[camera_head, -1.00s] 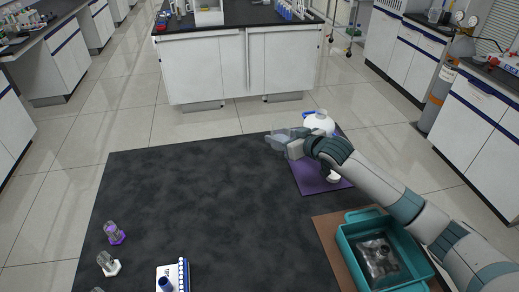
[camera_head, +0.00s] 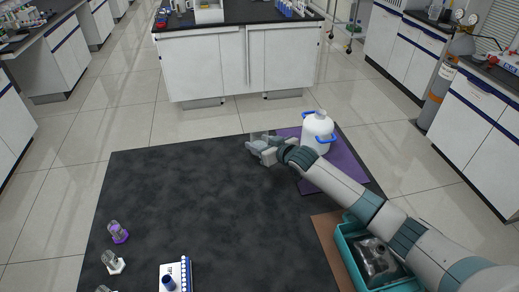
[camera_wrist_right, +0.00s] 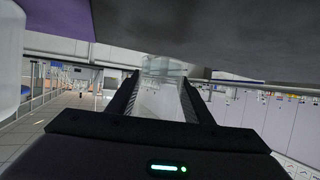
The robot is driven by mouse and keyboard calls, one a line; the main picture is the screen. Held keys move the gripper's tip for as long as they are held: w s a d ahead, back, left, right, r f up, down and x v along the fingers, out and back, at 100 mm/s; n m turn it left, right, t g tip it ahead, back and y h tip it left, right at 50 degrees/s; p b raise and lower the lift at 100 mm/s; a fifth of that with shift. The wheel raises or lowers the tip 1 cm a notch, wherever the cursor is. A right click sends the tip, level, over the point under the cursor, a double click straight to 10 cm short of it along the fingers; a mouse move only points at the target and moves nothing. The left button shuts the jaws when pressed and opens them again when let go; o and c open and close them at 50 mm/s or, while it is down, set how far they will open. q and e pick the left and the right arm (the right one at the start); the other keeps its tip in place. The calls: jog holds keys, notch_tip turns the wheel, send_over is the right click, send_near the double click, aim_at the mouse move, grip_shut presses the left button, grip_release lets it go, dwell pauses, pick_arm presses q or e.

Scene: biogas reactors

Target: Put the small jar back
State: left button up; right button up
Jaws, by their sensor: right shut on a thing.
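My right gripper (camera_head: 257,147) reaches in from the right over the far part of the dark table top. It is shut on a small clear jar (camera_head: 260,136). The jar also shows between the fingers in the right wrist view (camera_wrist_right: 163,70), where its outline is faint. On the near left of the table stand a small jar with purple contents on a purple base (camera_head: 118,230) and a clear one on a white base (camera_head: 113,261). Another is cut off by the bottom edge. My left gripper is not in view.
A white jug with blue handles (camera_head: 317,132) stands on a purple mat (camera_head: 330,176) at the far right. A teal bin (camera_head: 347,245) sits on a brown mat at the near right. A white rack (camera_head: 174,277) is at the front. The table's middle is clear.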

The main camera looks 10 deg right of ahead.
notch_tip(320, 180, down, 3)
jog(key=shift+r+p, duration=0.1)
jog(key=shift+p, duration=0.3)
jog(key=shift+f, duration=0.25)
jog(key=o, duration=1.3)
